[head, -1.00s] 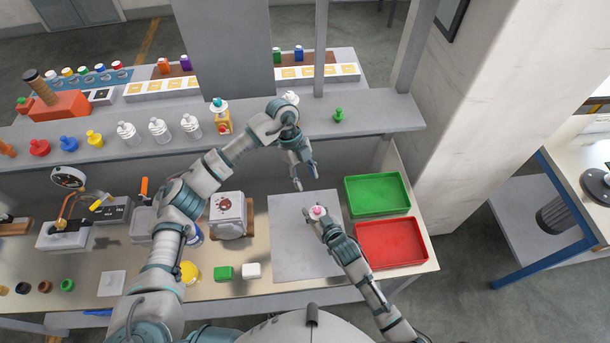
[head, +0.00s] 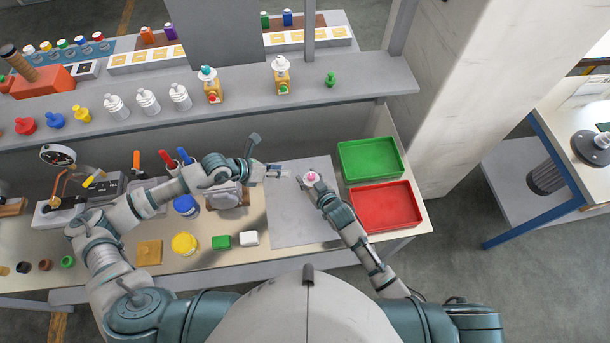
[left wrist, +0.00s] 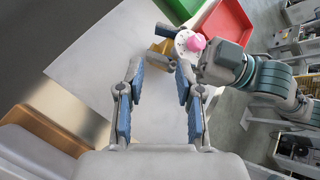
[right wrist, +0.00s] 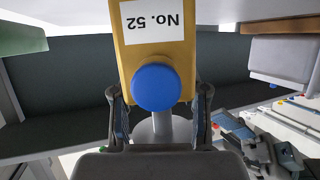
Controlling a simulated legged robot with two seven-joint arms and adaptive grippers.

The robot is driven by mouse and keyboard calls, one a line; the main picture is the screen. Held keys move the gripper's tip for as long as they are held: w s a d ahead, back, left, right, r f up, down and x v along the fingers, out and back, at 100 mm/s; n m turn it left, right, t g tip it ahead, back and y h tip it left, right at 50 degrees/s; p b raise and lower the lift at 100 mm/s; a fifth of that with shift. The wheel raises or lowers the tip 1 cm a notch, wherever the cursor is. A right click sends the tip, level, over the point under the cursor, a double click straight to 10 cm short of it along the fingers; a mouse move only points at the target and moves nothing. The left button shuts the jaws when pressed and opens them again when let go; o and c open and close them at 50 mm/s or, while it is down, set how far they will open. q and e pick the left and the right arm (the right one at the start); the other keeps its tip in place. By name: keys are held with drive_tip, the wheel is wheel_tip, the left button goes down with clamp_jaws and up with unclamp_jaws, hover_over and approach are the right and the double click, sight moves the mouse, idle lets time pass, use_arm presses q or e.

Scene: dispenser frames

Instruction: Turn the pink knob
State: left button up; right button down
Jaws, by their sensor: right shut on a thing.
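The pink knob (head: 312,176) sits on a white round dial over the mat, and both also show in the left wrist view (left wrist: 196,42). My right gripper (head: 314,188) is shut on the yellow dispenser frame (right wrist: 189,40) that carries them. In the right wrist view this frame has a "No. 52" label and a blue round button (right wrist: 157,87). My left gripper (head: 286,171) is open and empty, left of the knob and apart from it. In the left wrist view the knob lies beyond the open fingers (left wrist: 156,85), up and to the right.
A grey mat (head: 292,222) lies under the grippers. A green tray (head: 370,158) and a red tray (head: 384,207) stand to the right. Two similar dispenser frames (head: 213,90) (head: 283,80) stand on the shelf above. A round-faced device (head: 224,195) stands left of the mat.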

sight(308, 176)
use_arm(q)
drive_tip(key=s+a+r+m+t+h, duration=0.1)
drive_tip(key=s+r+m+t+h, duration=0.1)
drive_tip(key=s+m, duration=0.4)
drive_tip(key=x, duration=1.1)
drive_tip(key=shift+w+d+r, duration=0.1)
drive_tip(key=shift+d+r, duration=0.15)
drive_tip(key=shift+d, duration=0.15)
drive_tip(key=shift+h, duration=0.3)
clamp_jaws()
